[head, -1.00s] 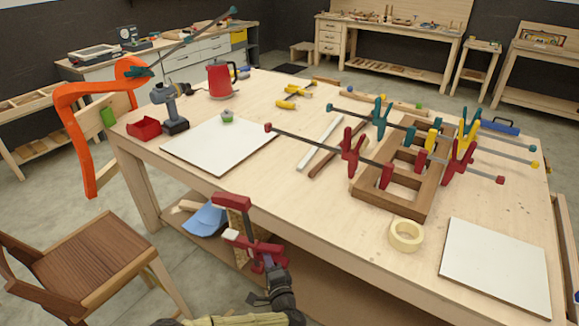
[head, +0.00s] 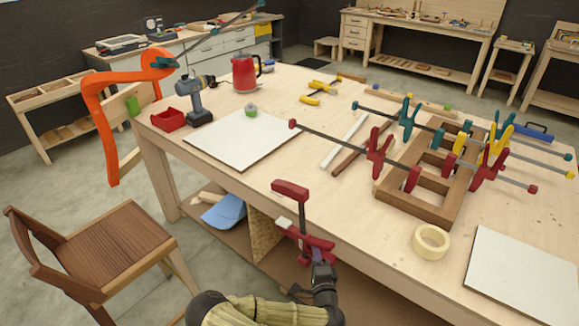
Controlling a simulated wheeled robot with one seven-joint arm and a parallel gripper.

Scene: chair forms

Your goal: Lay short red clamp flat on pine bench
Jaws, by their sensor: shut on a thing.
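The short red clamp (head: 303,224) is upright in the head view, in front of the bench's near edge, with its red head at the top and a pale pad at its left. My gripper (head: 322,262) is dark and closed on the clamp's lower part; its fingertips are partly hidden by the clamp and wrist. The pine bench (head: 330,205) fills the middle of the view. The clamp looks apart from the bench top.
On the bench are a white board (head: 240,138), a wooden frame with long clamps (head: 425,195), a tape roll (head: 430,242), a red kettle (head: 244,72) and a drill (head: 197,100). A second white board (head: 525,275) lies at right. A wooden chair (head: 105,245) stands at left.

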